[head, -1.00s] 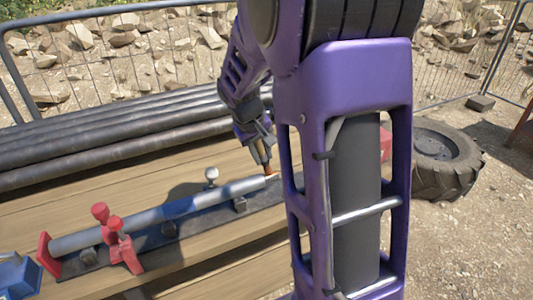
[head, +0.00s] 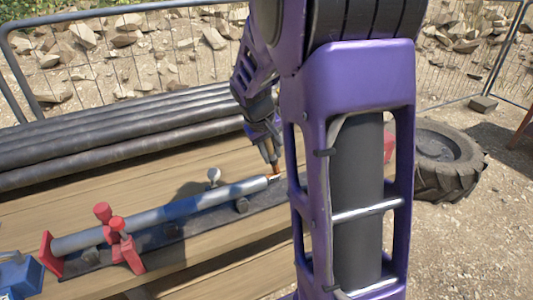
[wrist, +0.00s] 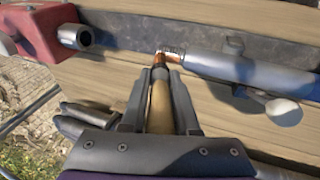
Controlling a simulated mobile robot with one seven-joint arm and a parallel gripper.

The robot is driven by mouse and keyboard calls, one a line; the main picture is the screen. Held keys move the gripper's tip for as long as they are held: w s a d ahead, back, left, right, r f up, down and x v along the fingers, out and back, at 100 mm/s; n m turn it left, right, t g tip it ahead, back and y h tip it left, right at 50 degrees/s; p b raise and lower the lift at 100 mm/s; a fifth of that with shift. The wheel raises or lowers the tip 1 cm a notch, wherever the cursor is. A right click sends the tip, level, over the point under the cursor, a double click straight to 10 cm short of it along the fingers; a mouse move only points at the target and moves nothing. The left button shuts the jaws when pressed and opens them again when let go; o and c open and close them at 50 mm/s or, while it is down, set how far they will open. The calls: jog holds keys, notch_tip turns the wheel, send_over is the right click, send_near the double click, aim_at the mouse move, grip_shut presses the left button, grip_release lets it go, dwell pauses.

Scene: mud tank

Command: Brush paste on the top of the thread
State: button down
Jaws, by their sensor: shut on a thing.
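My gripper (head: 268,150) is shut on a brush (wrist: 160,110) with a tan wooden handle and a dark ferrule. In the wrist view the brush points away from the gripper, and its reddish-brown tip is at the thread (wrist: 172,52) on the end of the grey pipe (wrist: 225,66). I cannot tell whether the bristles touch it. In the head view the pipe (head: 150,216) lies along a dark rail on the wooden bench, and the brush tip (head: 274,173) is at its right end. The purple arm hides the area right of the thread.
Red clamps (head: 118,240) hold the pipe's left part. A knob (head: 213,176) stands beside the pipe. Dark pipes (head: 110,125) lie along the bench's back. A red block with a short tube (wrist: 76,37) faces the thread. A tyre (head: 445,160) lies on the right.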

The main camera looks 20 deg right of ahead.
jog(key=shift+a, duration=0.3)
jog(key=shift+r+p, duration=2.1)
jog(key=shift+r, duration=0.9)
jog(key=shift+r, duration=0.1)
jog(key=shift+r+p, duration=0.8)
jog(key=shift+r, duration=0.6)
jog(key=shift+f, duration=0.1)
